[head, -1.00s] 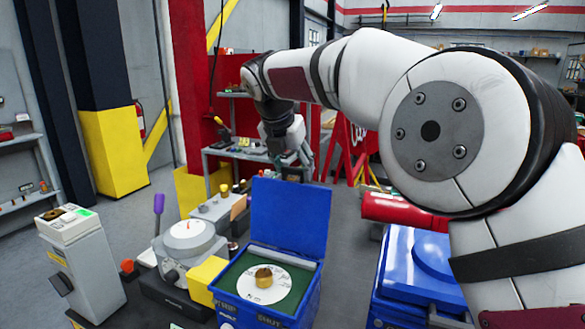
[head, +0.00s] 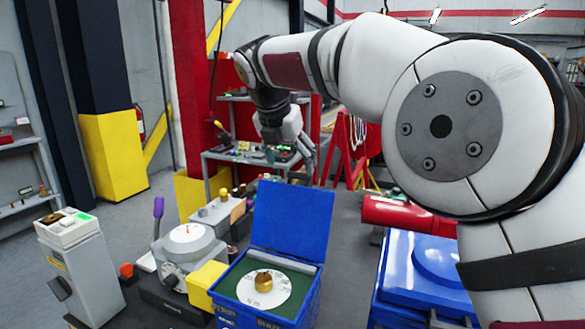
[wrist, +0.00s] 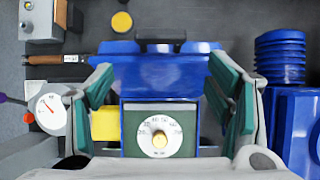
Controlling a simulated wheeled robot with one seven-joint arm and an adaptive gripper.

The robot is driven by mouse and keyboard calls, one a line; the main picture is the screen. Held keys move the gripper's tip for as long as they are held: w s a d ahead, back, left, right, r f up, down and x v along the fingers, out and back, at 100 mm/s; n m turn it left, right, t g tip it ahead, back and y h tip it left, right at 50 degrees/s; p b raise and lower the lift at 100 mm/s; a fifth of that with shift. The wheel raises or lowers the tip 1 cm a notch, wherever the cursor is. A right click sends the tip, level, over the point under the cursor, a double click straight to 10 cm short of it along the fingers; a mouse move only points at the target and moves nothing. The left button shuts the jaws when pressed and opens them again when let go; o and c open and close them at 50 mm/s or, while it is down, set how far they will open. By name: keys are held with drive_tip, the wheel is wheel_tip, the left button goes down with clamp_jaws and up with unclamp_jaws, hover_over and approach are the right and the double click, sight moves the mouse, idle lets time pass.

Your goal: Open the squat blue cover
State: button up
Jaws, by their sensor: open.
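A squat blue box (head: 268,318) stands at the front middle of the head view. Its blue cover (head: 291,217) is hinged at the back and stands up, open. Inside lie a green panel, a white dial (head: 280,288) and a brass knob (head: 263,281). My gripper (head: 302,160) is beyond the box, above the cover in the picture, fingers apart. In the wrist view my gripper (wrist: 160,90) is open and empty. The raised cover (wrist: 155,72) shows between and beyond its fingers, with the dial (wrist: 159,138) below. I cannot tell whether a finger touches the cover.
Another blue housing with a round raised top (head: 437,262) stands right of the box. A grey gauge unit (head: 189,245) with a purple-handled lever and a yellow block (head: 206,283) are close on the left. A grey pedestal (head: 82,268) stands further left. A workbench (head: 250,158) is behind.

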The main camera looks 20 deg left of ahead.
drive_tip(key=v, duration=0.9)
